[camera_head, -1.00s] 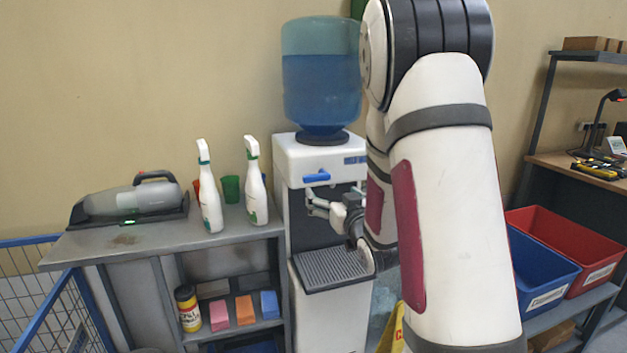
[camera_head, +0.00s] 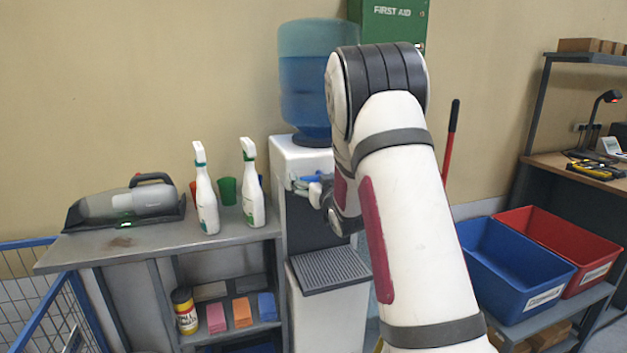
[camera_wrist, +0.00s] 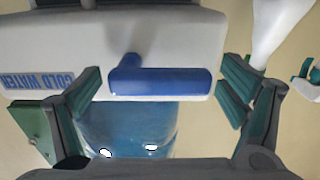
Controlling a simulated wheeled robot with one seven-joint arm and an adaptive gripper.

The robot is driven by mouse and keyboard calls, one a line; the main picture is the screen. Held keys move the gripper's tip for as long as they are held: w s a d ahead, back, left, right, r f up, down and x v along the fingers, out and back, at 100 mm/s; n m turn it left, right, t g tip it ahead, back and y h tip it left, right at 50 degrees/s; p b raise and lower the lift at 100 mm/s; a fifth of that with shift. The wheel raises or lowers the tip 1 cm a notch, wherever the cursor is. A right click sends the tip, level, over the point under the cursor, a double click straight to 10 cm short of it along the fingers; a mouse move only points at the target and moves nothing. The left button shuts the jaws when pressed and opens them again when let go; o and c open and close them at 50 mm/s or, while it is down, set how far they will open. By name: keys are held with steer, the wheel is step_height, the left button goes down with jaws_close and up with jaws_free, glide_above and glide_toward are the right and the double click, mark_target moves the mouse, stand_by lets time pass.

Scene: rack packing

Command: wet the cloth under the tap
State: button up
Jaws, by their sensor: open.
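The white water dispenser (camera_head: 298,158) stands in the middle of the head view with a blue bottle (camera_head: 305,95) on top. Its blue tap lever (camera_wrist: 160,83) shows large in the wrist view, beside the "COLD WATER" label. My gripper (camera_wrist: 160,90) is open, its fingers on either side of the lever and apart from it. In the head view my gripper (camera_head: 307,184) is at the dispenser's front, partly hidden by my arm. The grey drip tray (camera_head: 328,270) below looks empty. Folded pink (camera_head: 215,317), orange (camera_head: 242,311) and blue (camera_head: 267,306) cloth-like pieces lie on the shelf.
Two white spray bottles (camera_head: 206,195) (camera_head: 252,190), a green cup (camera_head: 227,190) and a handheld vacuum (camera_head: 128,203) stand on the grey counter (camera_head: 150,243) at left. Blue (camera_head: 510,275) and red (camera_head: 562,240) bins are at right.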

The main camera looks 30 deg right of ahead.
steer(key=c, duration=1.7)
steer(key=shift+f+n+b, duration=0.3)
steer(key=shift+n+b, duration=0.4)
steer(key=shift+b, duration=0.35)
steer(key=shift+n+b, duration=0.55)
steer(key=shift+n, duration=0.05)
steer(key=o, duration=1.7)
